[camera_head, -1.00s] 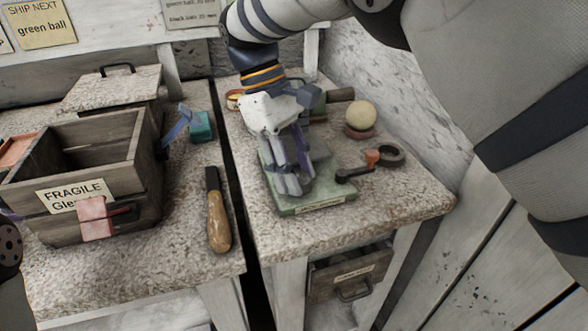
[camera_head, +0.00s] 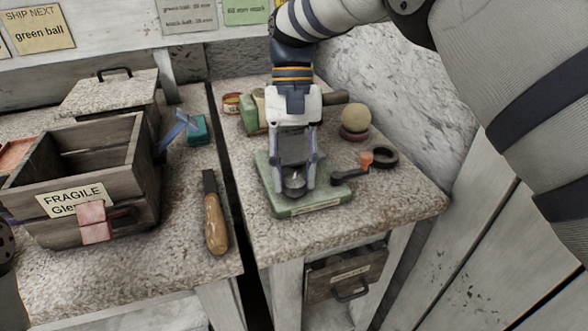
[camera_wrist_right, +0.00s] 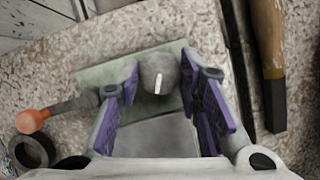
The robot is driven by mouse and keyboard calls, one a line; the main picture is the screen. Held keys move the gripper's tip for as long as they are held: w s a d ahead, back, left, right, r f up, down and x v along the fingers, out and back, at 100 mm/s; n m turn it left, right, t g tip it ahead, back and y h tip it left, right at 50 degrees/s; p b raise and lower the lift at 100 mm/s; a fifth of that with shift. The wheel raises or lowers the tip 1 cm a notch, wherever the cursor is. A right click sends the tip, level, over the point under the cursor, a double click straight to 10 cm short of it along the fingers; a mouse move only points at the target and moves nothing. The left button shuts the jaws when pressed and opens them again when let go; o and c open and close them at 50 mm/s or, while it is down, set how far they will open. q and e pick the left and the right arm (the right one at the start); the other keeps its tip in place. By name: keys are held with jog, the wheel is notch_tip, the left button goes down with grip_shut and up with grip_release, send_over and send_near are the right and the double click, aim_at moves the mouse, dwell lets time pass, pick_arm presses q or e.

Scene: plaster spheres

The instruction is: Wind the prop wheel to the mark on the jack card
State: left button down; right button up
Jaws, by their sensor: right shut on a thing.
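A green jack-like base (camera_head: 318,206) with a small label on its front edge lies on the right stone-topped bench. A grey round wheel (camera_wrist_right: 160,72) with a white mark sits over this base and shows between my fingers in the right wrist view. My right gripper (camera_head: 296,184) points down over the base and is shut on the wheel. In the head view the fingers partly hide the wheel (camera_head: 295,187). A green card (camera_head: 246,12) on the wall seems to read 60 mm; which card is the jack card I cannot tell.
A crank with an orange knob (camera_head: 366,159) and a dark ring (camera_head: 384,158) lie right of the base. A pale ball (camera_head: 356,118) stands behind them. A wooden-handled tool (camera_head: 215,224) and an open FRAGILE crate (camera_head: 128,160) are on the left bench.

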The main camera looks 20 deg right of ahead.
jog(key=shift+m+y, duration=0.3)
jog(key=shift+m, duration=0.5)
jog(key=o, duration=1.2)
jog(key=shift+d, duration=0.1)
jog(key=shift+c, duration=0.2)
jog(key=shift+w+r, duration=0.2)
jog(key=shift+r, duration=0.15)
jog(key=v, duration=0.7)
jog(key=shift+s+r, duration=0.2)
